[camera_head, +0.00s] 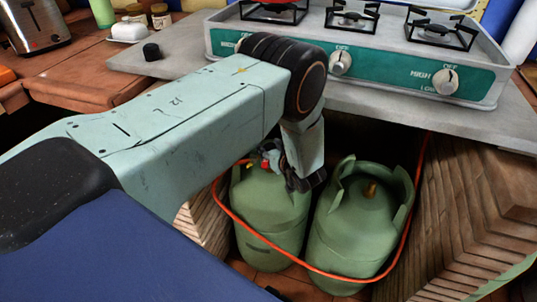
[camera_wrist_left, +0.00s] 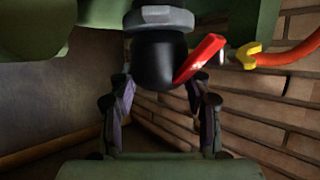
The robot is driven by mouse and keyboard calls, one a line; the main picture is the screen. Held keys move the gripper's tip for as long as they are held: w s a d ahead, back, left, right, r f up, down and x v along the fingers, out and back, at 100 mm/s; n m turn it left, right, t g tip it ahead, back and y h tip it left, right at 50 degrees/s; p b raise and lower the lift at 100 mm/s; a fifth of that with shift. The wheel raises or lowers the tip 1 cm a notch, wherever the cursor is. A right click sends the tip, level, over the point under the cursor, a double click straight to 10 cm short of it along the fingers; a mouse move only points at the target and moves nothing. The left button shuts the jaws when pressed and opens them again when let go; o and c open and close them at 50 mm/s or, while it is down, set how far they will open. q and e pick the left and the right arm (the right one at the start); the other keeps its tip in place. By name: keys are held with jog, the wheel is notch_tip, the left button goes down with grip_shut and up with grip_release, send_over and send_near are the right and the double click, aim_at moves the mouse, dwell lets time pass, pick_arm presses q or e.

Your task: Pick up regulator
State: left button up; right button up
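The regulator (camera_wrist_left: 160,62) has a dark body with a grey collar, a red lever and a yellow hose fitting. In the head view its red part (camera_head: 271,158) shows at the top of the left green gas cylinder (camera_head: 270,212), partly hidden by my arm. My left gripper (camera_head: 306,182) is beside it, over the gap between the two cylinders. In the left wrist view my left gripper (camera_wrist_left: 160,88) is open, with a finger on each side of the regulator's lower body. I cannot tell if the fingers touch it. My right gripper is not in view.
A second green cylinder (camera_head: 362,215) stands close on the right. An orange hose (camera_head: 320,270) loops in front of both. The stove (camera_head: 365,62) and counter slab (camera_head: 375,99) are overhead.

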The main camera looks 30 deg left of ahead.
pick_arm(q)
grip_shut()
dwell(0.3)
jog(key=shift+r, duration=0.3)
notch_tip(320, 180, up, 3)
jog(key=shift+d+r+p, duration=0.1)
jog(key=shift+r+p, duration=0.1)
jog(key=shift+p, duration=0.95)
jog(key=s+d+p, duration=0.8)
jog(key=s+d, duration=0.2)
jog(key=s, duration=0.4)
jog(key=shift+s+d+f, duration=0.2)
jog(key=shift+s, duration=0.1)
